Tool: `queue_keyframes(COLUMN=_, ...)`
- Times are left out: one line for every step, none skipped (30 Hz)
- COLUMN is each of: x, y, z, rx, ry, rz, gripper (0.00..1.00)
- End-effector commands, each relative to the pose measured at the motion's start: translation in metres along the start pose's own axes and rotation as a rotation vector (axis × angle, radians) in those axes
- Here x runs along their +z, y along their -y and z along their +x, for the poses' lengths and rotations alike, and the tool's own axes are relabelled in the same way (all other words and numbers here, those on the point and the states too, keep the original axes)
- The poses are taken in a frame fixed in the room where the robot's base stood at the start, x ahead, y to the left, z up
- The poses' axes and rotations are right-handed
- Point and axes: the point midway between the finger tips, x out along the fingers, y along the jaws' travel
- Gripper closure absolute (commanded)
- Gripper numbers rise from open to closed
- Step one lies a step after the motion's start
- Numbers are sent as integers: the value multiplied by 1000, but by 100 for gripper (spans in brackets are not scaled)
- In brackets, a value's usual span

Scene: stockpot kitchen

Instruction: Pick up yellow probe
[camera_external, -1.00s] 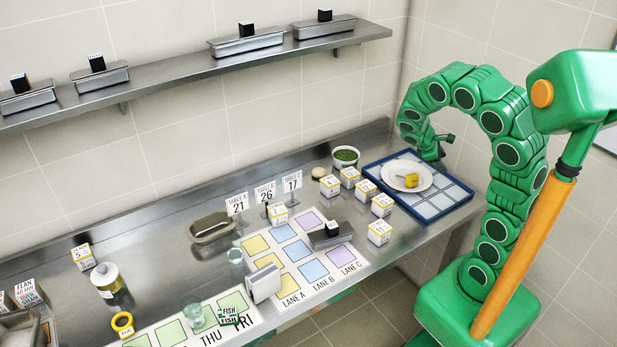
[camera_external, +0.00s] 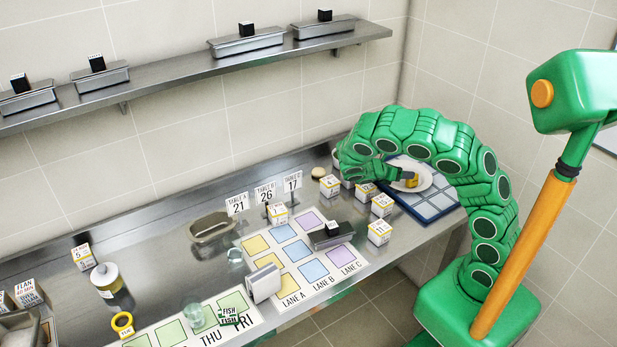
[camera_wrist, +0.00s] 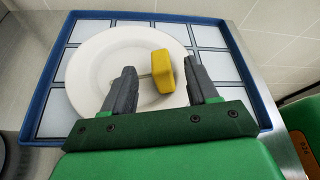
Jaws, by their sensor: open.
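The yellow probe (camera_wrist: 162,71) has a block-like yellow handle and a thin pale rod pointing left. It rests on a white plate (camera_wrist: 90,70) on a blue-rimmed tray (camera_wrist: 50,75). My gripper (camera_wrist: 161,80) is open, with its dark fingers on either side of the probe in the wrist view. The right finger is close to the handle; I cannot tell whether it touches. In the external view the probe (camera_external: 412,180) shows just right of my gripper (camera_external: 403,175), partly hidden by it.
Several small white label cubes (camera_external: 380,205) stand left of the tray. A dark block (camera_external: 331,234) sits on the lane mat (camera_external: 285,285). Table number signs (camera_external: 265,192) stand behind the mat. A steel shelf (camera_external: 180,72) runs along the wall above.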

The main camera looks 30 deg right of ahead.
Motion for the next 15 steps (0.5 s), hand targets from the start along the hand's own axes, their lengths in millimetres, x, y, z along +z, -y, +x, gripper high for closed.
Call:
queue_keyframes(x=-4, y=-3, z=-2, rx=4, ry=12, rz=-22, gripper=42)
queue_keyframes(x=-5, y=-4, z=-2, rx=6, ry=16, rz=-31, gripper=42)
queue_keyframes(x=-6, y=-5, z=-3, rx=7, ry=21, rz=-41, gripper=42)
queue_keyframes(x=-7, y=-6, z=-4, rx=9, ry=24, rz=-46, gripper=42)
queue_keyframes(x=-7, y=-6, z=-4, rx=9, ry=26, rz=-50, gripper=42)
queue_keyframes(x=-7, y=-6, z=-2, rx=9, ry=27, rz=-53, gripper=42)
queue_keyframes(x=-7, y=-6, z=-1, rx=10, ry=28, rz=-54, gripper=42)
queue_keyframes(x=-7, y=-6, z=1, rx=10, ry=28, rz=-54, gripper=42)
queue_keyframes(x=-7, y=-6, z=4, rx=9, ry=27, rz=-54, gripper=42)
queue_keyframes(x=-7, y=-6, z=7, rx=9, ry=27, rz=-54, gripper=42)
queue_keyframes(x=-7, y=-6, z=10, rx=9, ry=27, rz=-53, gripper=42)
queue_keyframes(x=-7, y=-6, z=14, rx=9, ry=26, rz=-53, gripper=42)
queue_keyframes(x=-7, y=-6, z=17, rx=8, ry=27, rz=-53, gripper=42)
queue_keyframes(x=-7, y=-6, z=19, rx=8, ry=26, rz=-53, gripper=42)
queue_keyframes(x=-6, y=-6, z=22, rx=8, ry=26, rz=-53, gripper=42)
